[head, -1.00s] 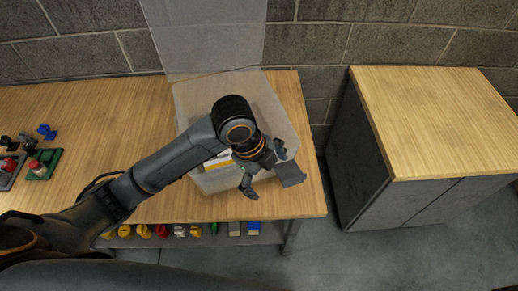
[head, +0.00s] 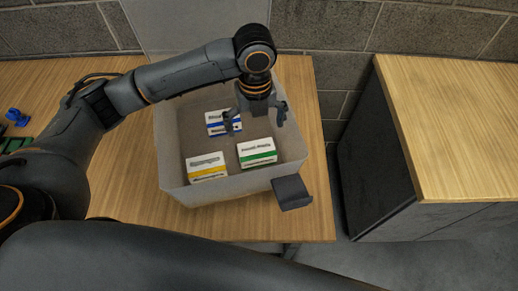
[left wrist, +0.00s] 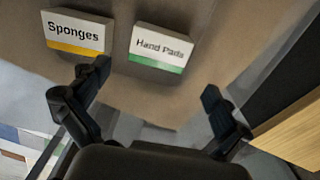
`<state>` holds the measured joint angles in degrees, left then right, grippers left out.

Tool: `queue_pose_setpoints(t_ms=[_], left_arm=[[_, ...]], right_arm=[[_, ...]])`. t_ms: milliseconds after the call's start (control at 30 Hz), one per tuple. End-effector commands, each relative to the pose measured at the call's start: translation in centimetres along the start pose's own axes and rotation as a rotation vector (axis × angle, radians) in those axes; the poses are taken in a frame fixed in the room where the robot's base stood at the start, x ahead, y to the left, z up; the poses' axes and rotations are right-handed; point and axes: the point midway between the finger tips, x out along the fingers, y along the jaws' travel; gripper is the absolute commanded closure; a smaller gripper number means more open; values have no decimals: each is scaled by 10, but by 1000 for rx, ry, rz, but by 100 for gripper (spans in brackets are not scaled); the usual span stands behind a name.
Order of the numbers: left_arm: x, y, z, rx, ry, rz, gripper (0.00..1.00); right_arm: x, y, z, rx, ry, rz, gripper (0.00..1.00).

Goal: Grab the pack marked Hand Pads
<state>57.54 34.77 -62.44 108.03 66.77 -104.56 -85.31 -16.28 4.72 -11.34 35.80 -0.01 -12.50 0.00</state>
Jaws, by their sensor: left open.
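The Hand Pads pack (head: 257,153), white with a green stripe, lies in the right part of an open translucent bin (head: 225,196). In the left wrist view the Hand Pads pack (left wrist: 161,48) shows its label clearly. My left gripper (head: 257,119) is open and empty above the bin, beyond the pack in the head view. In the left wrist view its fingers (left wrist: 155,79) are spread, with the pack ahead of them, apart from both. My right gripper is out of view.
The yellow-striped Sponges pack (head: 207,167) lies left of Hand Pads. A blue-striped pack (head: 223,123) lies farther back. A dark grey bracket (head: 291,192) sits at the bin's front right corner. A wooden-topped cabinet (head: 450,120) stands right, across a gap.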

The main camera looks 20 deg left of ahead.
Motion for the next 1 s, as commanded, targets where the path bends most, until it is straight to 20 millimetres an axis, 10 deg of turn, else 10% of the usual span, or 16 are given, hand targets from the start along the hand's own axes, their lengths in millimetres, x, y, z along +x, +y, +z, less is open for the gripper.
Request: queue_pose_setpoints(t_ms=[267, 1000], left_arm=[[47, 0, 0, -3, 2, 0, 0], [106, -2, -1, -2, -1, -2, 0]], right_arm=[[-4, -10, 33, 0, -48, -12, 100], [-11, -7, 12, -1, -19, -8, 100]])
